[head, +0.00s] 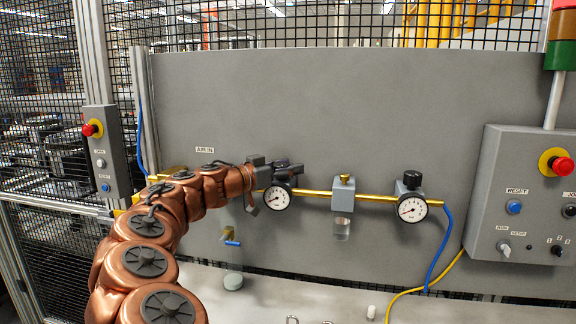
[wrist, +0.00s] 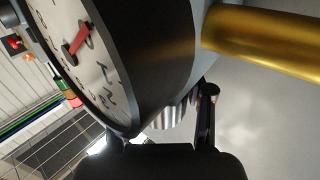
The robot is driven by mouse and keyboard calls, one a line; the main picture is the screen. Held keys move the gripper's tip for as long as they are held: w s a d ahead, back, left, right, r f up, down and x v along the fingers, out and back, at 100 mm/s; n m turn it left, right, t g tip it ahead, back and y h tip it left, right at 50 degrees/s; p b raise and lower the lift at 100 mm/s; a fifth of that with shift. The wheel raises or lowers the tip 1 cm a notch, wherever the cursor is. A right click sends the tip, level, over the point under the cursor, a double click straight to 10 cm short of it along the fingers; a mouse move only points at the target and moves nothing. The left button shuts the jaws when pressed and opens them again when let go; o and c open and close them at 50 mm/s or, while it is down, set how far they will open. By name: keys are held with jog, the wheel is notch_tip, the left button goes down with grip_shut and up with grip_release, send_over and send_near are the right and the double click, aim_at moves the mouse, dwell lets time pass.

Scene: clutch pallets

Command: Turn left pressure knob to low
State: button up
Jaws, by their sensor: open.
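The left pressure gauge (head: 277,197) has a white dial and sits on the brass pipe. My gripper (head: 283,172) is open at the top of this gauge and hides the left pressure knob in the head view. In the wrist view the dial (wrist: 78,45) with its red needle and the black housing (wrist: 150,60) fill the upper left. A ribbed part (wrist: 168,117), possibly the knob, shows between my fingers there; I cannot tell whether they touch it. The right gauge (head: 412,208) has a black knob (head: 412,179) above it.
The brass pipe (head: 375,198) runs along the grey panel (head: 330,100), with a grey block (head: 343,193) between the gauges. A control box (head: 530,200) is at the right and a small emergency-stop box (head: 103,150) at the left. A blue hose (head: 438,255) hangs at the right.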

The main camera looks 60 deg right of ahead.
jog(key=shift+c, duration=0.3)
jog(key=shift+d+f, duration=0.1)
jog(key=c, duration=0.9)
